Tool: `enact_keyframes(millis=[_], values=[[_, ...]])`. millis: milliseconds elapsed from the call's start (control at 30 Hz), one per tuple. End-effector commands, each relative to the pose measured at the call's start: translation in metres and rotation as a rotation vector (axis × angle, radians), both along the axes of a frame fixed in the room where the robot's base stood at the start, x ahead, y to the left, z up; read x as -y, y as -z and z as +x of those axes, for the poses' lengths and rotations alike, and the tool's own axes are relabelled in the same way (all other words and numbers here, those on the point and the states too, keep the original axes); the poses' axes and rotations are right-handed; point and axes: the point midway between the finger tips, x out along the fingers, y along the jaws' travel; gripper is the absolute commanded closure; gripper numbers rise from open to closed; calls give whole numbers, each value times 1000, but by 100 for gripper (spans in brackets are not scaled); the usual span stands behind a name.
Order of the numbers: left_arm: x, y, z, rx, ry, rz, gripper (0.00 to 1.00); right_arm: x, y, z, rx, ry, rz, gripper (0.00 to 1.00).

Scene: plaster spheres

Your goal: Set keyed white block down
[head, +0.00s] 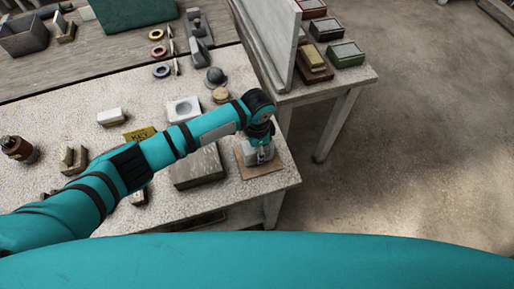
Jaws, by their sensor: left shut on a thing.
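My left gripper (262,146) reaches in from the left and points down at the right front corner of the pale table (232,207). It is shut on a pale block, taken to be the keyed white block (262,156), which is mostly hidden by the fingers. The block is over a thin brown board (255,171); I cannot tell whether it touches it. Another white block (110,117) lies at the left of the table, near a yellow plate marked KEY (140,134). My right gripper is not in view.
A grey slab (197,169) lies just left of the brown board. A white dished block (183,109), a dark grey domed piece (214,78) and a brown bottle (18,148) stand on the table. An upright pale panel (272,40) and several coloured trays are on the right table.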

Motion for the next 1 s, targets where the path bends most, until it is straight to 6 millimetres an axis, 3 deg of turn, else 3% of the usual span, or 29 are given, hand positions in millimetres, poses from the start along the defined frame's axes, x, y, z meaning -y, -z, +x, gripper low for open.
enact_keyframes(millis=[467,500,700,1000], values=[[1,9,0,1,0,-2,100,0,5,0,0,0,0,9],[1,9,0,1,0,-2,51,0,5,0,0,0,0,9],[0,9,0,0,0,-1,26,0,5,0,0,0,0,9],[0,10,0,-1,0,1,26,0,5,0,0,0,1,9]])
